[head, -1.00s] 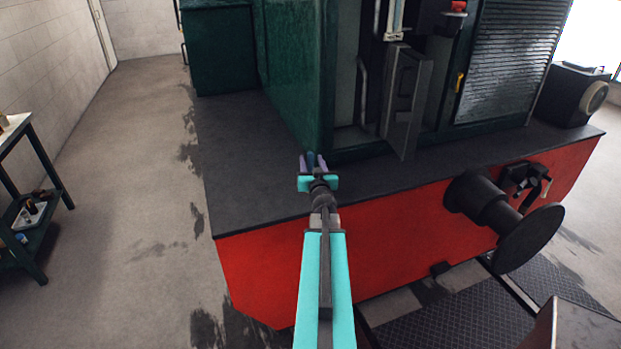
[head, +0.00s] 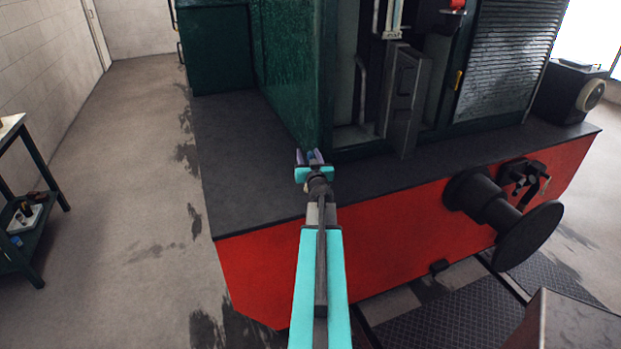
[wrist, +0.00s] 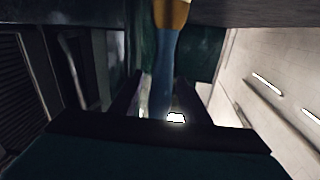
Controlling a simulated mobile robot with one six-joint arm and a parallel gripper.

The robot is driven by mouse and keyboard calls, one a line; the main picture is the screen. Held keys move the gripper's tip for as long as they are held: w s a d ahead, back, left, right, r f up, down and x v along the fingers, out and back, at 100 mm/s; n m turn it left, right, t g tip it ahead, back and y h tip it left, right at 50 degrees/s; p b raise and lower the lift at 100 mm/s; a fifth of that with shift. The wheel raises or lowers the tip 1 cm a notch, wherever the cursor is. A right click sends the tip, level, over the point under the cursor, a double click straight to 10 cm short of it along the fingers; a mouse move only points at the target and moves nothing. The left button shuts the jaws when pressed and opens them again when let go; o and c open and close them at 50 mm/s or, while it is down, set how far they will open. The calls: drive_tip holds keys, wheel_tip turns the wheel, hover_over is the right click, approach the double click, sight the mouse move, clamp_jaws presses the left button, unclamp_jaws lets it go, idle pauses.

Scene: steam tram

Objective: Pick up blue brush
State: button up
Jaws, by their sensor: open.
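The blue brush (wrist: 164,70) shows in the wrist view as a blue handle with a yellow-tan part at the top edge. Its handle runs down between my two dark fingers. My gripper (wrist: 160,95) is open, with a finger on each side of the handle; I cannot tell whether either touches it. In the head view my gripper (head: 310,157) is over the dark deck beside the green cab corner. A bit of blue shows between its fingers; the rest of the brush is hidden there.
The green cab wall (head: 290,70) rises just beyond my gripper. A grey open door (head: 405,100) stands to the right. The dark deck (head: 250,180) is bare around my gripper, above a red front beam (head: 400,225) with a black buffer (head: 527,235). A shelf table (head: 30,205) stands left.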

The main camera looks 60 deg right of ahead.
drive_tip(key=shift+c, duration=0.3)
clamp_jaws()
drive_tip(key=shift+r, duration=0.1)
